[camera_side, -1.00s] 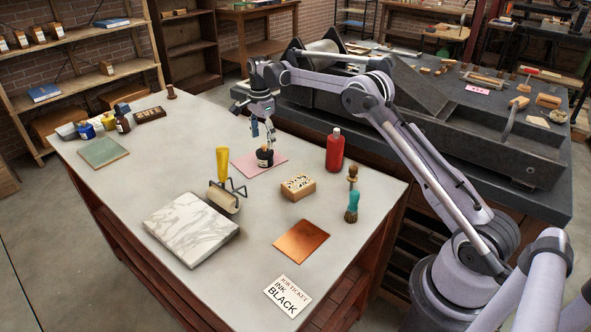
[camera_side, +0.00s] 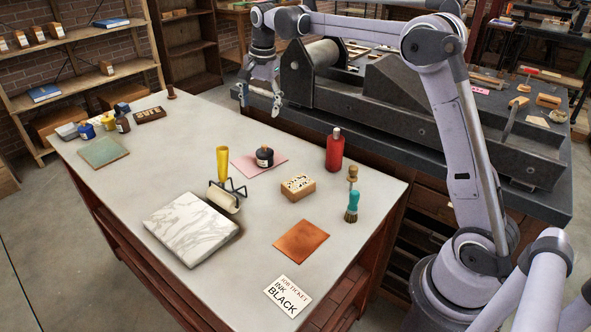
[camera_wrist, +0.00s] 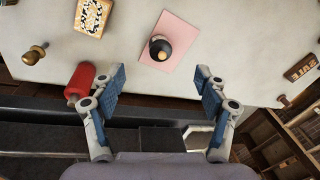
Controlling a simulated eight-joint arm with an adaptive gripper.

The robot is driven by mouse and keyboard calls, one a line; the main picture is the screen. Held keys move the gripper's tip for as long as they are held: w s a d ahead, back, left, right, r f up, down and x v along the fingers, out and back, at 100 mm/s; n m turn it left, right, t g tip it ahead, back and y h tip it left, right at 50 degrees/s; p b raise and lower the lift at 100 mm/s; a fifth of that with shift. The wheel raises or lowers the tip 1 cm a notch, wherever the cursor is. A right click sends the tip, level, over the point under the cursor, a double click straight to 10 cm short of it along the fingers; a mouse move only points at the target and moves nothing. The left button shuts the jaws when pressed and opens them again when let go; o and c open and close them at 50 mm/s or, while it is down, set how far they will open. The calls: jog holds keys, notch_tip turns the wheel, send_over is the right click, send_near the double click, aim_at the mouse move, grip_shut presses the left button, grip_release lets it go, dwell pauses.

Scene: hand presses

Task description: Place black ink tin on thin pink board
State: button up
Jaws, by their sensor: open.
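The black ink tin (camera_side: 264,157) stands upright on the thin pink board (camera_side: 246,170), with pink showing around it. In the wrist view the tin (camera_wrist: 160,47) also stands on the pink board (camera_wrist: 178,30), inside its edges. My gripper (camera_side: 262,92) is open and empty, raised at the far side of the table, above and behind the tin and apart from it. In the wrist view its two fingers (camera_wrist: 158,88) are spread wide with nothing between them.
A red bottle (camera_side: 334,150), a speckled block (camera_side: 298,187) and a roller with yellow handle (camera_side: 224,180) stand near the board. A marble slab (camera_side: 191,228), copper plate (camera_side: 301,242) and brush (camera_side: 352,195) are nearer. The dark press (camera_side: 420,110) is behind the table.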

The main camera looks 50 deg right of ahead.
jog(key=s+a+r+n+t, duration=0.1)
jog(key=s+a+r+n, duration=0.2)
jog(key=s, duration=0.4)
jog(key=s+a+n+t, duration=0.1)
jog(key=s+a+n, duration=0.25)
jog(key=s, duration=0.25)
jog(key=s+a+f+n+t, duration=0.1)
jog(key=s+a+f+n, duration=0.1)
jog(key=s+f+n, duration=0.2)
jog(key=s+a+f+n+t, duration=0.2)
jog(key=s+f+n, duration=0.2)
jog(key=s, duration=0.7)
jog(key=shift+s, duration=0.15)
